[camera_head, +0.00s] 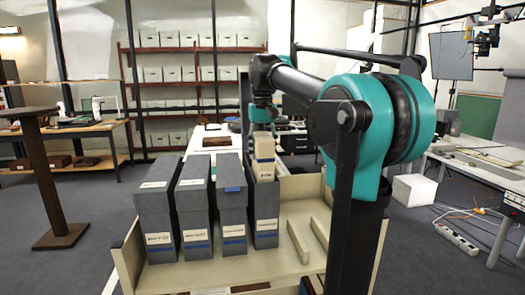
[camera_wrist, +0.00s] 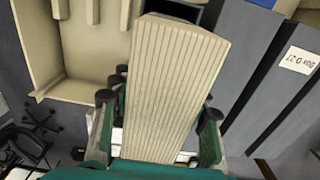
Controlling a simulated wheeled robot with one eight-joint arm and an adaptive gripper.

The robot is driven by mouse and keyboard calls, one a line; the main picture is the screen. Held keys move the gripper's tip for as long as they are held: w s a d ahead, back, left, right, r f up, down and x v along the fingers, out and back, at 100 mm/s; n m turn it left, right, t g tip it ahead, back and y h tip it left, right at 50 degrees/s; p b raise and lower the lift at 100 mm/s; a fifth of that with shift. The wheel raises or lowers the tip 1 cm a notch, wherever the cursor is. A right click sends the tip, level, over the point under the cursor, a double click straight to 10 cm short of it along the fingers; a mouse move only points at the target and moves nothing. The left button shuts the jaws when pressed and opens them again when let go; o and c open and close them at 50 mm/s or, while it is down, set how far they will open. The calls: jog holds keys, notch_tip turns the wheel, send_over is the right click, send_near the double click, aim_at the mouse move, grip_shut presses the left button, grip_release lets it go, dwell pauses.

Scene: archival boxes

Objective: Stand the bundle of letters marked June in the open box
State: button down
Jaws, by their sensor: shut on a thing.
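The cream bundle of letters (camera_head: 264,158) is upright at the rightmost grey box in the head view. It carries a small label near its lower end, too small to read. My gripper (camera_head: 262,122) is shut on the bundle; in the wrist view its fingers (camera_wrist: 160,110) press on both sides of the ridged bundle (camera_wrist: 165,75). The rightmost grey box (camera_head: 265,222) seems to be the open one; a dark opening (camera_wrist: 180,10) shows past the bundle's far end in the wrist view. I cannot tell whether the lower end is inside the box.
Three more grey boxes (camera_head: 158,225) stand in a row to the left on a cream cart (camera_head: 200,275). Two cream bars (camera_head: 299,240) lie on the cart to the right, with bare room around them. My arm hides the cart's right side.

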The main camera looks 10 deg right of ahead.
jog(key=shift+f, duration=2.1)
jog(key=c, duration=0.7)
grip_release()
jog(key=shift+r, duration=0.15)
jog(key=shift+r, duration=2.85)
